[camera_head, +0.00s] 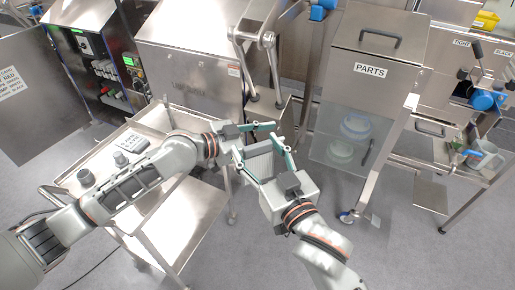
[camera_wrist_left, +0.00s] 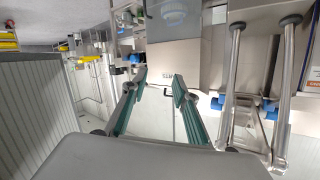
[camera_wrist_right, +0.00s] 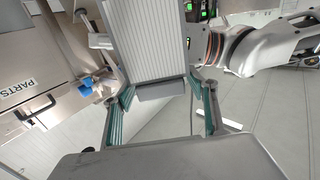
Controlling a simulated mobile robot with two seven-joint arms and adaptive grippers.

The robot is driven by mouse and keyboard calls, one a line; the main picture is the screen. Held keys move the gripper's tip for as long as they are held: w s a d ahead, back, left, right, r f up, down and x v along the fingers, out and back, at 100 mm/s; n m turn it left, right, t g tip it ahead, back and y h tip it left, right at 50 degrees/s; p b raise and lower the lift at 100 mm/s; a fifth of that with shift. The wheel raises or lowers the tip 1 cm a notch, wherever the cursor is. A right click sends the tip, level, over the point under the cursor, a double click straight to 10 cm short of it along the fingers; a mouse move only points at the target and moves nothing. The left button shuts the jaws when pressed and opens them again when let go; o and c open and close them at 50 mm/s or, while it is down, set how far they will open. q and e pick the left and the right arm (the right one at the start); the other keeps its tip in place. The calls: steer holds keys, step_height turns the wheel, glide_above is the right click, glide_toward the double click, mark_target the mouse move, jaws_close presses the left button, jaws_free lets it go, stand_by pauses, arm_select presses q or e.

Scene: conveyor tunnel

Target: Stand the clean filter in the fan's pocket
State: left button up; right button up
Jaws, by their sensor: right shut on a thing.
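The filter (camera_wrist_right: 145,40) is a pale, finely ribbed panel with a grey edge. In the right wrist view it stands between the fingers of my right gripper (camera_wrist_right: 163,105), which is shut on it. In the head view my right gripper (camera_head: 266,165) holds it above the floor, and mostly a grey edge (camera_head: 258,148) shows. A ribbed panel, likely its face, fills the left of the left wrist view (camera_wrist_left: 35,110). My left gripper (camera_wrist_left: 160,80) is open and empty beside the filter. I cannot make out the fan or its pocket.
A steel cart (camera_head: 190,215) with grey jars and a labelled plate stands below my left arm. A steel housing (camera_head: 190,75) is behind it. The PARTS cabinet (camera_head: 375,50) stands to the right, beside a bench with a blue motor (camera_head: 485,100). Floor is clear at front right.

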arm_select(q)
steer(key=s+a+f+n+t+y, duration=0.2)
steer(key=s+a+f+n, duration=0.15)
steer(key=s+f, duration=0.4)
steer(key=s+a+f+n+t+y, duration=0.25)
steer(key=s+a+f, duration=0.2)
steer(key=f, duration=0.65)
arm_select(e)
steer(key=o, duration=0.4)
steer(key=c, duration=0.9)
arm_select(q)
steer(key=s+a+f+n+g+y, duration=0.2)
steer(key=s+a+f+n+y, duration=0.2)
steer(key=s+a+f, duration=0.8)
steer(key=s+a+y, duration=0.1)
steer(key=s+y, duration=0.1)
steer(key=s, duration=0.1)
steer(key=shift+s+a+f, duration=0.3)
steer(key=shift+a, duration=0.1)
steer(key=shift+g, duration=0.25)
arm_select(e)
steer(key=shift+d, duration=0.1)
